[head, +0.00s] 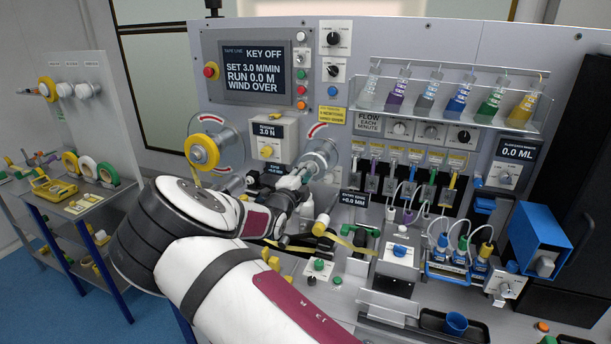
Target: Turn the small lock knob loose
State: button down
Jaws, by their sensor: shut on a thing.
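My arm reaches in from the bottom of the head view, and my gripper (296,180) is at the front of the right-hand metal reel hub (322,156) on the machine panel. The fingers are closed on a small part at this hub, which I take to be the small lock knob. The fingers hide it, so its shape and angle cannot be told. A yellow tape reel (202,150) sits on the left-hand spindle. A yellow tape strip (345,242) shows to the right of my wrist.
The screen (256,72) reads KEY OFF. A "3.0 N" tension box (270,135) stands close left of my gripper. A tape shelf (85,205) is at left.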

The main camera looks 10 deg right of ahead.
jog(key=shift+f+n, duration=0.1)
jog(key=shift+n, duration=0.4)
jog(key=c, duration=1.4)
grip_release()
jog(key=shift+o, duration=0.2)
jog(key=v, duration=1.2)
